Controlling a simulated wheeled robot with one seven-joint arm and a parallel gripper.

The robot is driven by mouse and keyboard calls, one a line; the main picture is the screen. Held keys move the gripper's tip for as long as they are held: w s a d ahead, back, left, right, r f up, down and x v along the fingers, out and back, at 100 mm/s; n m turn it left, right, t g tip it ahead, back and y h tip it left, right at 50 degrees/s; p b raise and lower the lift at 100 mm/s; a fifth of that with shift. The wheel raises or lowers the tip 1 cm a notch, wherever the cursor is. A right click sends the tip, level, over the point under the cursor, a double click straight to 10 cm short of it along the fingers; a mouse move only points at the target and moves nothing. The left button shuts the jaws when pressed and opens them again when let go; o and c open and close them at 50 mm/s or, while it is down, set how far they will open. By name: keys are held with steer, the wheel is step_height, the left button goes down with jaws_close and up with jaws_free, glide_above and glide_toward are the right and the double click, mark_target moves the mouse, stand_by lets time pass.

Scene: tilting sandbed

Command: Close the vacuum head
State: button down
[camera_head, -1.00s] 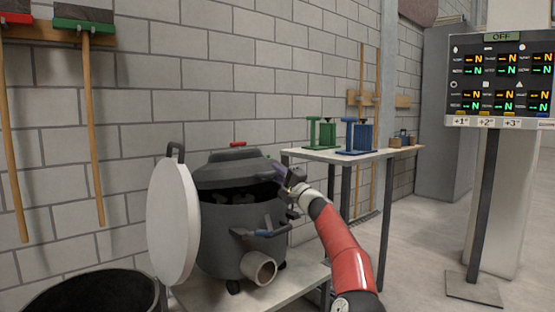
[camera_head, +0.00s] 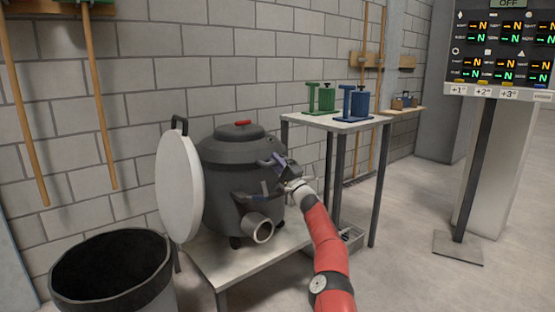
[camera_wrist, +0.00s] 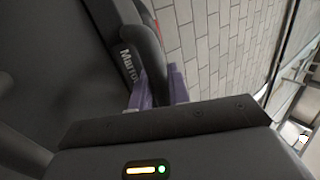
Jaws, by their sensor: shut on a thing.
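The dark grey vacuum (camera_head: 228,205) stands on a low white platform, with a pipe opening at its front. Its vacuum head (camera_head: 235,148), with a red part on top, sits down on the drum and no dark gap shows between them. My gripper (camera_head: 280,164) is at the head's right front side. In the wrist view, the purple fingers (camera_wrist: 160,90) are shut around a dark curved handle (camera_wrist: 150,50) beside the lettering on the head. A side clamp (camera_head: 250,192) shows below; whether it is fastened cannot be told.
A round white lid (camera_head: 178,185) stands upright left of the vacuum. A black bin (camera_head: 110,275) is at front left. A table (camera_head: 335,121) with green and blue presses stands behind right. A control panel (camera_head: 505,50) is at far right, with open floor before it.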

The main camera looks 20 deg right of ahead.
steer(key=shift+w+a+f, duration=0.15)
steer(key=shift+a+f, duration=0.15)
steer(key=shift+f, duration=0.45)
steer(key=c, duration=1.4)
jaws_free()
steer(key=f+b, duration=0.1)
steer(key=b, duration=0.2)
steer(key=shift+s+d+b, duration=0.3)
steer(key=shift+s+d, duration=0.05)
steer(key=shift+s+r+b+v, duration=0.1)
steer(key=shift+r+b+v, duration=0.1)
steer(key=shift+b+v, duration=0.8)
steer(key=shift+s+r+b+v, duration=0.15)
steer(key=shift+b+v, duration=0.6)
steer(key=shift+v, duration=0.4)
steer(key=shift+s+r+b+v, duration=0.1)
steer(key=shift+r+b+v, duration=0.1)
steer(key=shift+b+v, duration=0.8)
steer(key=shift+d, duration=0.15)
